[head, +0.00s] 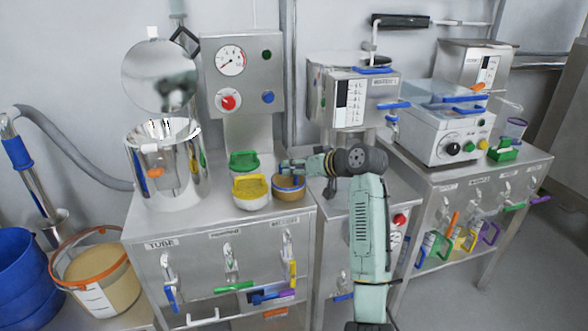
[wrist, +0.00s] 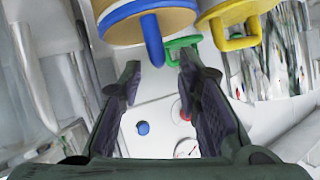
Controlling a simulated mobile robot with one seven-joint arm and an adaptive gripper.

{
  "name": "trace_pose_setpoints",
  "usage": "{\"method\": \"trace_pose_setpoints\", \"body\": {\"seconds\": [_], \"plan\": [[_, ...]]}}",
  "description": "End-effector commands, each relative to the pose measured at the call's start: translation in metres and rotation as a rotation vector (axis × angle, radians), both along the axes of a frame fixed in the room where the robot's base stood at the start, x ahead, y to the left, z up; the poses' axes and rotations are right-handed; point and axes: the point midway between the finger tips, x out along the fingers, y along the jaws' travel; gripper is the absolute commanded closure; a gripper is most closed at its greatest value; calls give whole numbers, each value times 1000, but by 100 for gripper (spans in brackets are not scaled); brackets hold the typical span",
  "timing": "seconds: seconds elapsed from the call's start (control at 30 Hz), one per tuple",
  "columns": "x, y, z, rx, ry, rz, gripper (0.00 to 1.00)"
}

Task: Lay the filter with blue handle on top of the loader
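The filter with the blue handle (head: 289,193) is a round tan piece with a blue rim, on the steel table beside the yellow and green filters. In the wrist view its blue rim and handle (wrist: 152,40) show at the top. My gripper (head: 291,165) is just above and behind it in the head view. In the wrist view my gripper (wrist: 158,72) is open, and the blue handle's end reaches between the fingertips with gaps on both sides. No label I can read says which machine is the loader.
The yellow filter (head: 250,188) and green filter (head: 243,161) stand close to the left. A steel pot (head: 166,165) is farther left. A gauge panel (head: 243,75) rises behind. Boxy machines (head: 353,98) (head: 440,132) stand to the right.

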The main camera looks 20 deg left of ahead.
Motion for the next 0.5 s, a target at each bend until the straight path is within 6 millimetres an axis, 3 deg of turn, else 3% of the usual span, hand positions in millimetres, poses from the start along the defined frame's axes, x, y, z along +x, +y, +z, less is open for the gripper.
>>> {"method": "trace_pose_setpoints", "body": {"seconds": [0.3, 0.5], "plan": [[-27, -55, 29, 1, -6, -4, 69], [-40, -80, 43, 1, -3, -3, 69]]}}
